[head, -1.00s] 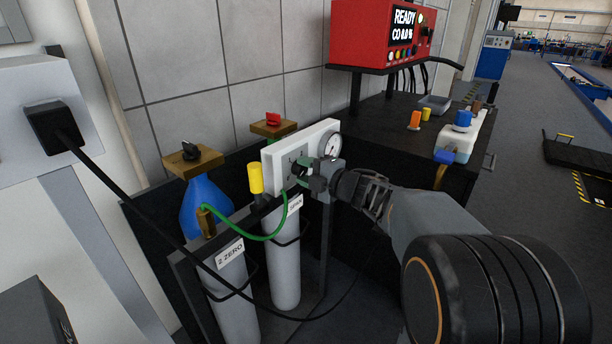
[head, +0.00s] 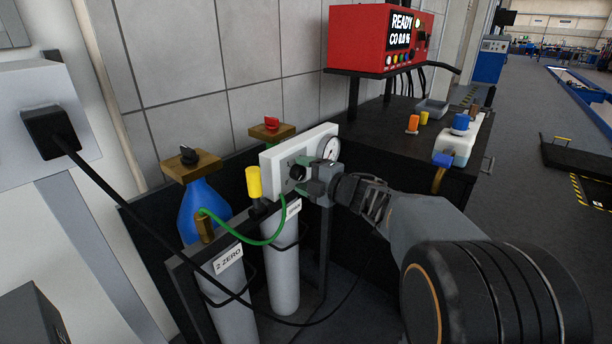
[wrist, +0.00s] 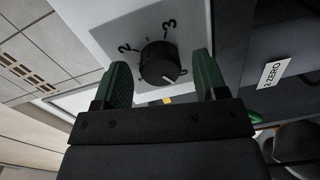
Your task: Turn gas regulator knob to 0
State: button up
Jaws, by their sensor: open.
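The gas regulator knob (wrist: 160,64) is round and black with a white pointer mark. My gripper (wrist: 162,75) is open, with one green finger on each side of the knob and visible gaps between. In the head view my gripper (head: 308,184) is at the panel front, partly covering the panel.
Grey cylinders stand below the panel, one labelled 2 ZERO (head: 228,259). A yellow cap (head: 253,182), a green hose (head: 240,239) and a blue cylinder (head: 203,212) are to the left. A black cable crosses in front. A red analyser (head: 378,40) stands behind.

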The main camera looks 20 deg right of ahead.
jog(key=shift+s, duration=0.1)
jog(key=p+v, duration=0.3)
jog(key=v, duration=1)
jog(key=shift+s+d, duration=0.25)
notch_tip(320, 180, up, 16)
jog(key=w+d+m+h+p, duration=0.2)
jog(key=d+m+h+p, duration=0.1)
jog(key=m+h+p, duration=1.2)
jog(key=s+a+r+m+g+y+p, duration=0.1)
jog(key=s+a+m+g+y+p, duration=0.4)
jog(key=s+p, duration=0.8)
jog(key=a+m+g+p, duration=0.1)
jog(key=a+m+g, duration=0.2)
jog(key=a+g, duration=0.2)
jog(key=shift+a+r+g+p, duration=0.3)
jog(key=shift+a+r+p, duration=0.05)
jog(key=shift+a+r, duration=0.05)
jog(key=shift+s, duration=0.1)
